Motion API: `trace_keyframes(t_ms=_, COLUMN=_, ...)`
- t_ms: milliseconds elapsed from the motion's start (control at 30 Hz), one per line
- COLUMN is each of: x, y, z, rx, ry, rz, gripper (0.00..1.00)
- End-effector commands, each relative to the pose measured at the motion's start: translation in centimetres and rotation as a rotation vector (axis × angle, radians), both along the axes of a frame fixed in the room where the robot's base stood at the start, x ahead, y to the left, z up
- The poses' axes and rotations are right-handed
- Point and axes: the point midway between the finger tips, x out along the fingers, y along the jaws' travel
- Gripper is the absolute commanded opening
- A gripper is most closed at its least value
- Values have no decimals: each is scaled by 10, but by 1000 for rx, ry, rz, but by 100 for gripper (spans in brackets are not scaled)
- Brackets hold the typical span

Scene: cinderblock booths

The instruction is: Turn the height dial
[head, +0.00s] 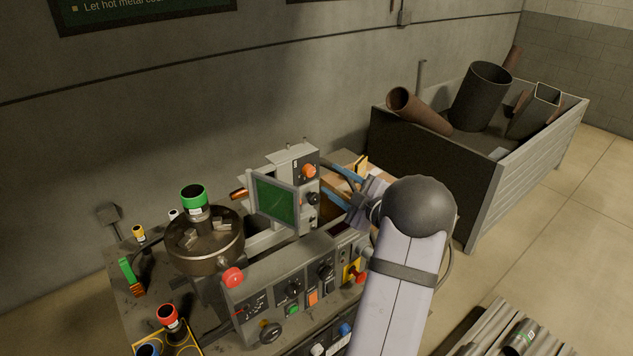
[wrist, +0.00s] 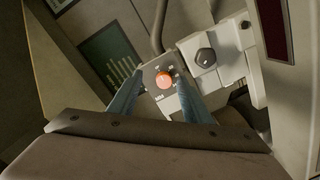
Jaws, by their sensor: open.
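A grey control box (head: 297,160) on the machine carries an orange round knob (head: 309,171) near its top and a black knob (head: 313,198) lower down. Which is the height dial I cannot read from the labels. My gripper (head: 324,176) is open at the right of this box, its blue fingers pointing toward it. In the wrist view the orange knob (wrist: 163,79) shows between the two fingers, on a dark plate with small markings. Contact cannot be told. A black dial (wrist: 205,57) on a light box sits just right of it, outside the fingers.
A green screen (head: 274,200) stands left of the knobs. Below is a panel (head: 262,299) with several buttons and switches, and a red button (head: 233,278) at its corner. A round chuck (head: 205,240) is at left. A scrap bin (head: 432,170) stands behind at right.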

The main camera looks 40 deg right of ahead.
Motion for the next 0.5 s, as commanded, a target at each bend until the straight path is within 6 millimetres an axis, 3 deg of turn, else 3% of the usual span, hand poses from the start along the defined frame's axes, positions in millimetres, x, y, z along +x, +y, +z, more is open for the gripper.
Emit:
trace_keyframes(t_ms=267, x=-15, y=12, z=-2, rx=-49, ry=-66, rz=121, gripper=44)
trace_keyframes(t_ms=500, x=-8, y=14, z=0, rx=-49, ry=-69, rz=127, gripper=44)
